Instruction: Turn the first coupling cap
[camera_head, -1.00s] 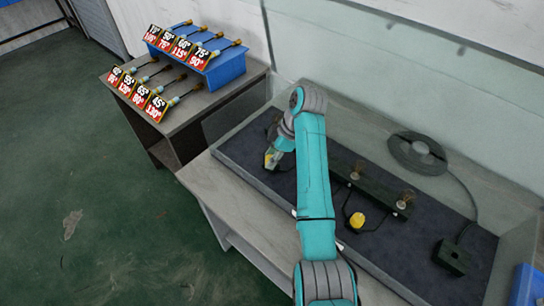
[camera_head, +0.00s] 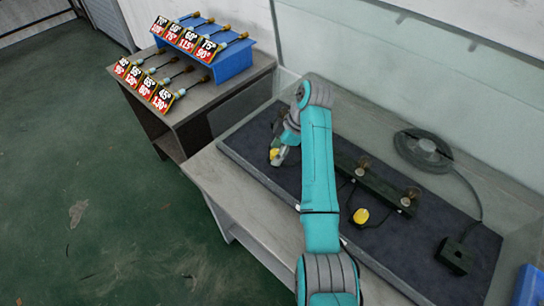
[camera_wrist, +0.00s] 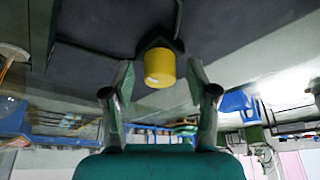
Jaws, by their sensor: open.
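A yellow coupling cap (camera_wrist: 160,68) sits between the two fingers of my gripper (camera_wrist: 160,76) in the wrist view. The fingers are spread, with a gap visible on each side of the cap. In the head view, my gripper (camera_head: 280,157) is at the left end of the dark mat, and the yellow cap (camera_head: 274,154) shows beside it, partly hidden by the gripper. A second yellow cap (camera_head: 361,216) lies on the mat right of my arm, near a dark bar with bulbs (camera_head: 382,187). My arm hides part of that bar.
A dark mat (camera_head: 410,245) covers the bench inside clear walls. A cable coil (camera_head: 424,150) and a dark box (camera_head: 453,256) stand to the right. A side table (camera_head: 205,98) at the left carries a blue rack (camera_head: 234,62) and several tools with red-and-white labels.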

